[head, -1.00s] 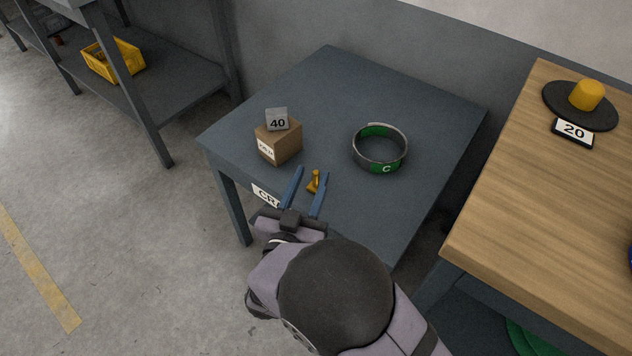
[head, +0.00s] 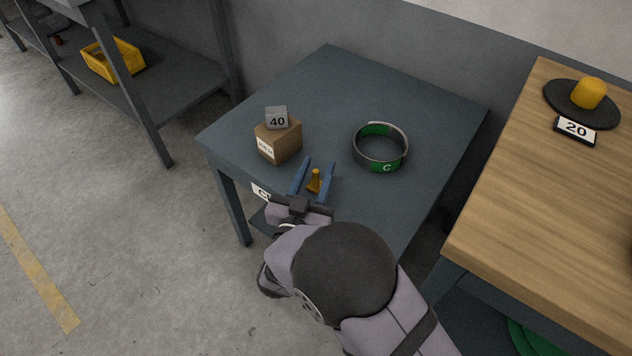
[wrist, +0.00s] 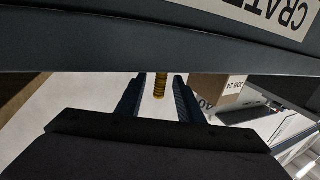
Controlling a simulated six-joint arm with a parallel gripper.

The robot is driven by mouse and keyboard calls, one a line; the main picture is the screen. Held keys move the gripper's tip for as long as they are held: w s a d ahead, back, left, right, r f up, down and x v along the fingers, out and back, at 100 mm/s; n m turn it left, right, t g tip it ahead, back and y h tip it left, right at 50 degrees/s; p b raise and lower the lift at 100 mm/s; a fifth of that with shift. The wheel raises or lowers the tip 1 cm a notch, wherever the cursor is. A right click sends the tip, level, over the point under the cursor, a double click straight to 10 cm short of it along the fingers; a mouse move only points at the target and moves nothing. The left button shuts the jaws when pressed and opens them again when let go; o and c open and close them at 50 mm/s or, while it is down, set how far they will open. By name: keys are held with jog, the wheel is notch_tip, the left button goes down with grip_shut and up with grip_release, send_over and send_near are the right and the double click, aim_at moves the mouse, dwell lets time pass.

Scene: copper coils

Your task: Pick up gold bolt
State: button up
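The gold bolt (head: 315,180) stands upright on the blue-grey table (head: 400,105), near its front edge. My gripper (head: 319,165) is open, with one blue finger on each side of the bolt and a gap on both sides. In the wrist view the threaded bolt (wrist: 160,86) shows between the two dark fingers of my gripper (wrist: 157,82), apart from both. The bolt's base is hidden in the wrist view.
A cardboard box (head: 279,142) with a grey "40" block (head: 277,118) on top stands just left of the fingers. A coil ring marked C (head: 381,150) lies to the right. A wooden bench (head: 560,200) stands further right. The table's back is clear.

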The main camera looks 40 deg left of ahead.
jog(key=shift+x, duration=1.55)
grip_shut()
